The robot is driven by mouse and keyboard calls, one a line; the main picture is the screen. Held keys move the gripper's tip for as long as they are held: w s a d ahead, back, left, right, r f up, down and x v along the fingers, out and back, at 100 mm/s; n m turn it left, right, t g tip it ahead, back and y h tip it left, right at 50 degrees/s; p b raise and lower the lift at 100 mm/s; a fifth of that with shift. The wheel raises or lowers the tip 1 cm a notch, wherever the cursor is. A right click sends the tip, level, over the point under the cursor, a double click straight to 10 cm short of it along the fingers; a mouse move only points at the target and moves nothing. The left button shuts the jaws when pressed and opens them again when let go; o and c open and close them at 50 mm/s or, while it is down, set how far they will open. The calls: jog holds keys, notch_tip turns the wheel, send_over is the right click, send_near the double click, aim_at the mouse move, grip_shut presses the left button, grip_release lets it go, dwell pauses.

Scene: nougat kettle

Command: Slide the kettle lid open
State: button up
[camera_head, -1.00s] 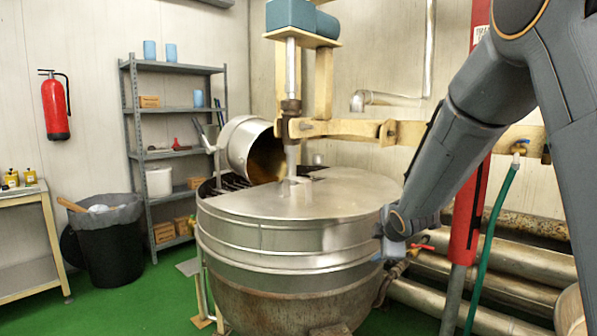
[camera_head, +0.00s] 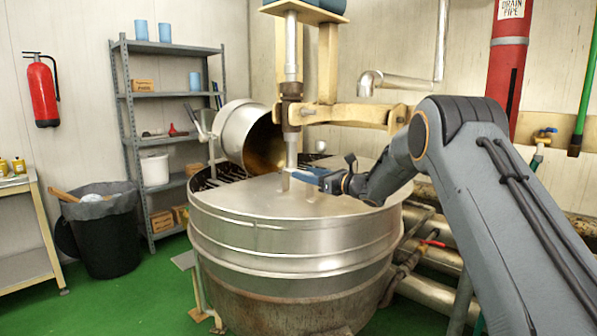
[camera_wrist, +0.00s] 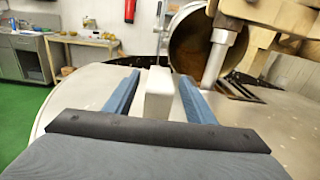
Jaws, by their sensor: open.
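The kettle (camera_head: 290,245) is a large round steel vessel with a rusty lower part. Its flat metal lid (camera_head: 250,203) covers most of the top; a dark gap with a grate shows at the back left. My gripper (camera_head: 300,177) is low over the lid, near the mixer shaft. In the wrist view a pale upright block, the lid handle (camera_wrist: 158,92), stands between my two blue fingers (camera_wrist: 158,78). The fingers are apart, one on each side of it, with a visible gap on the left; on the right the gap is narrow, and contact cannot be told.
A vertical mixer shaft (camera_head: 291,145) stands close by my gripper, under a wooden beam (camera_head: 345,115). A tilted steel pot (camera_head: 236,131) hangs behind the lid. A red drain pipe (camera_head: 507,75) and horizontal pipes are at the right.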

jog(key=shift+p+x, duration=0.55)
jog(key=shift+x, duration=1.85)
grip_shut()
